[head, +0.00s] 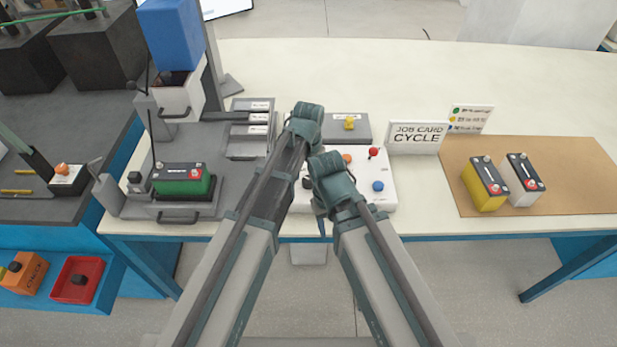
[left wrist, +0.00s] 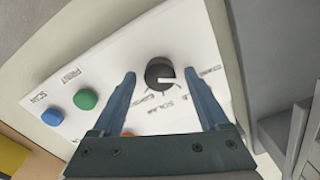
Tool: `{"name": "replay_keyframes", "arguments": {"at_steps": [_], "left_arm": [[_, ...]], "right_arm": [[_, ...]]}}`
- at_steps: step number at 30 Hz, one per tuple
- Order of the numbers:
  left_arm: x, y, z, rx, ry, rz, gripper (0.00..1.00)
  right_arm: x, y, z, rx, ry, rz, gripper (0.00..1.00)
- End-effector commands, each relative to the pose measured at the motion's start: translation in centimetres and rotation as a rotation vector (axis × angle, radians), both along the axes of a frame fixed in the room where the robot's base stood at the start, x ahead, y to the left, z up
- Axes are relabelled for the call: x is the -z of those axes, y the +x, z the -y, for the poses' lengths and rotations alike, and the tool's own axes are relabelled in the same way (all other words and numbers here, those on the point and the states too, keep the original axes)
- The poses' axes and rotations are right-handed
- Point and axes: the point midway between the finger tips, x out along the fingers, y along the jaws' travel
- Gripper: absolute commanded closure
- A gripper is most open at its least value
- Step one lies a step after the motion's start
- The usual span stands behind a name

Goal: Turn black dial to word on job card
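The job card (head: 418,137) stands on the bench and reads CYCLE. The white control panel (head: 386,204) lies left of it. The dial (head: 307,182) is partly hidden by my arms in the head view. My left gripper (left wrist: 160,77) is open, with one finger on either side of the dial; contact is not clear. My right gripper is mostly hidden behind its wrist, so its opening does not show.
The panel also has red (head: 373,152), blue (head: 378,186), green (left wrist: 85,98) and orange (head: 347,158) buttons. Yellow (head: 484,184) and white (head: 523,180) batteries stand on a brown mat (head: 590,185). A green battery (head: 182,180) sits left. My arms run close together over the panel.

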Motion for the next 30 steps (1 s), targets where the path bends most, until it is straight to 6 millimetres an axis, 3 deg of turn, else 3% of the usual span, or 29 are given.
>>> {"name": "replay_keyframes", "arguments": {"at_steps": [2,12,22,30], "left_arm": [[-0.01,0.0,0.0,0.0,0.0,0.0,0.38],[0.0,0.0,0.0,0.0,0.0,0.0,0.99],[0.0,0.0,0.0,0.046,0.0,0.0,1.0],[0.01,0.0,0.0,0.227,0.0,0.0,1.0]], "right_arm": [[-0.01,0.0,0.0,0.0,0.0,0.0,0.5],[0.0,0.0,0.0,0.0,0.0,0.0,0.5],[0.0,0.0,0.0,0.0,0.0,0.0,0.5],[0.01,0.0,0.0,0.0,0.0,0.0,0.5]]}}
